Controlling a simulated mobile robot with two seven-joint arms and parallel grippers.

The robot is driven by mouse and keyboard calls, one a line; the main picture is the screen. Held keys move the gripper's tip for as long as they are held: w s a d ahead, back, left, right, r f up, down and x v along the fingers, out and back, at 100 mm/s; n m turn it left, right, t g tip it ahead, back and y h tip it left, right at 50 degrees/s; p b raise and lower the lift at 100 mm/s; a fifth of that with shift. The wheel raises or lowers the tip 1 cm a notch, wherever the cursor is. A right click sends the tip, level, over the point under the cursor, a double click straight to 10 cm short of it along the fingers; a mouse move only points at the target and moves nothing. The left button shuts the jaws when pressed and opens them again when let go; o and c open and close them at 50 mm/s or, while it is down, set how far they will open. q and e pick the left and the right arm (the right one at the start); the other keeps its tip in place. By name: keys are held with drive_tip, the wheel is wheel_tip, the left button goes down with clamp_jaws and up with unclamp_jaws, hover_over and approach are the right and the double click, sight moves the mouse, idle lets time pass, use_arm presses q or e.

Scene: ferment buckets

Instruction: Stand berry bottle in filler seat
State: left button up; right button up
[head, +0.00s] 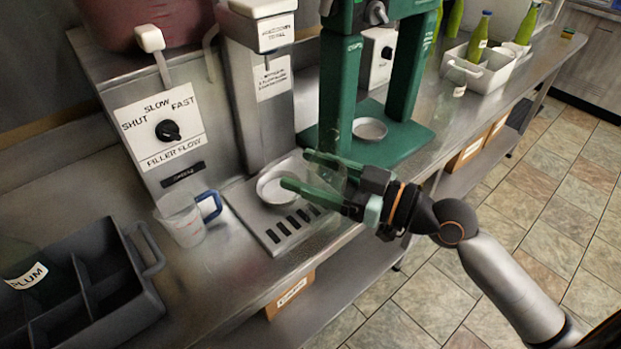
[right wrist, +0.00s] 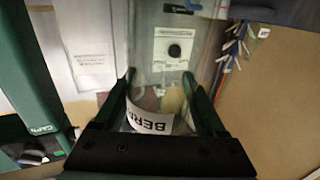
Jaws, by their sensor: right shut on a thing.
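The berry bottle shows in the right wrist view by its white label (right wrist: 152,123) with the letters "BER" between my fingers; its body looks clear and is hard to make out. In the head view my right gripper (head: 298,170) reaches in from the right, its green fingers shut on the bottle above the filler's slotted tray. It also shows in the right wrist view (right wrist: 159,80). The filler seat (head: 277,188) is a round pale dish on that tray, just beside and below the fingertips. I cannot tell whether the bottle touches the seat. My left gripper is not in view.
The filler's nozzle column (head: 262,85) stands behind the seat, with a flow knob (head: 168,130) to its left. A measuring jug (head: 186,215) stands left of the tray. A dark crate (head: 140,295) is at front left. The green capper (head: 335,90) is close on the right.

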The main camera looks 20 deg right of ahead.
drive_tip(key=shift+w+f, duration=0.15)
drive_tip(key=shift+w, duration=0.2)
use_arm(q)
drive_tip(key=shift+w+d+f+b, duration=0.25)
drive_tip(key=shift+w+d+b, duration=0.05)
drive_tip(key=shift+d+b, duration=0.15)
use_arm(e)
drive_tip(key=w+a, duration=0.4)
drive_tip(key=w, duration=0.7)
drive_tip(key=shift+w+a+f, duration=0.3)
drive_tip(key=shift+w+f, duration=0.05)
drive_tip(key=shift+w, duration=0.05)
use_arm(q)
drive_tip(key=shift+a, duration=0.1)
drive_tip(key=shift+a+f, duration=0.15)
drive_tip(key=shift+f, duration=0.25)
use_arm(e)
drive_tip(key=shift+f, duration=0.15)
use_arm(q)
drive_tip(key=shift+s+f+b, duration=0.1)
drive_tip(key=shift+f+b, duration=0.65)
drive_tip(key=shift+b, duration=0.25)
use_arm(e)
drive_tip(key=shift+f, duration=0.65)
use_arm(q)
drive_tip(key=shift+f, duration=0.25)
use_arm(e)
drive_tip(key=shift+f, duration=0.2)
